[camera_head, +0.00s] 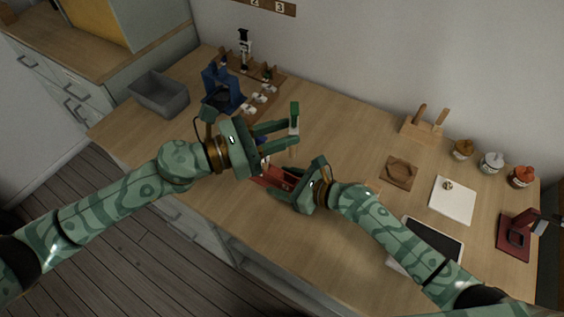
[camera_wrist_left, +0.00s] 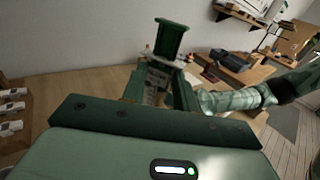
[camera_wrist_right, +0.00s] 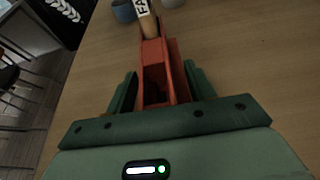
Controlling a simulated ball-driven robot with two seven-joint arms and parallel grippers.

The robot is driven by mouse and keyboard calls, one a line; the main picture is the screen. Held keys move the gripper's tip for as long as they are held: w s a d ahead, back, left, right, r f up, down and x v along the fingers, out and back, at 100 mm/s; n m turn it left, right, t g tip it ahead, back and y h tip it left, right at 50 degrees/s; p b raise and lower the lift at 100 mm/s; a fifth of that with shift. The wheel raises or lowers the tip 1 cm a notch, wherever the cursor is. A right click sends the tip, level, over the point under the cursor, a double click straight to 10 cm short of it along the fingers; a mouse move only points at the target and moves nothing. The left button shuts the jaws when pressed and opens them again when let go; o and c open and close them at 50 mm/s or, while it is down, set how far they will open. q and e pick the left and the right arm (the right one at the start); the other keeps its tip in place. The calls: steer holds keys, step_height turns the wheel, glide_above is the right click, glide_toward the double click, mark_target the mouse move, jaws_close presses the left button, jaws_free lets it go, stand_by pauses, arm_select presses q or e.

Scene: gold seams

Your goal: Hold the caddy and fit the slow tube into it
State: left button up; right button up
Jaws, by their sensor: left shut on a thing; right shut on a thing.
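The slow tube, with a green cap (camera_head: 294,110) and pale body, stands roughly upright between the fingers of my left gripper (camera_head: 293,134). The gripper is shut on it above the table. In the left wrist view the tube's green top (camera_wrist_left: 170,38) sticks up past the fingers; its lower end is hidden. The red caddy (camera_head: 268,178) is held by my right gripper (camera_head: 277,184), lower and to the left of the tube. In the right wrist view the caddy (camera_wrist_right: 175,60) sits between both fingers. A tube marked "FA" (camera_wrist_right: 146,22) stands at the caddy's far end.
A grey bin (camera_head: 160,93) and a blue stand (camera_head: 221,90) are at the back left, beside a wooden rack with small white items (camera_head: 262,95). A wooden block (camera_head: 422,125), several pots, a white pad (camera_head: 453,200) and a tablet (camera_head: 432,240) lie right.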

mark_target(295, 147)
arm_select(q)
steer(key=shift+d+f+n+t+y, duration=0.2)
steer(key=shift+d+n+t+y, duration=0.6)
steer(key=shift+d+n+t, duration=0.45)
steer(key=f+n+t+y, duration=0.1)
steer(key=n+t+y, duration=0.1)
steer(key=y, duration=0.1)
steer(key=s+n+t+y, duration=0.1)
steer(key=n+t+y, duration=0.2)
steer(key=f+n+t+y, duration=0.1)
steer(key=n+t+y, duration=0.2)
steer(key=y, duration=0.1)
steer(key=shift+s+d+f, duration=0.1)
steer(key=shift+s+f, duration=0.05)
steer(key=shift+f, duration=0.2)
steer(key=shift+s+a+f+n+t+y, duration=0.15)
steer(key=shift+a+n+t+y, duration=0.15)
steer(key=shift+y, duration=0.25)
steer(key=shift+s+a+f+n+t+y, duration=0.15)
steer(key=shift+a+n+t+y, duration=0.15)
steer(key=shift+y, duration=0.25)
steer(key=shift+f, duration=2.3)
steer(key=shift+s+f, duration=0.1)
steer(key=shift+f, duration=2.15)
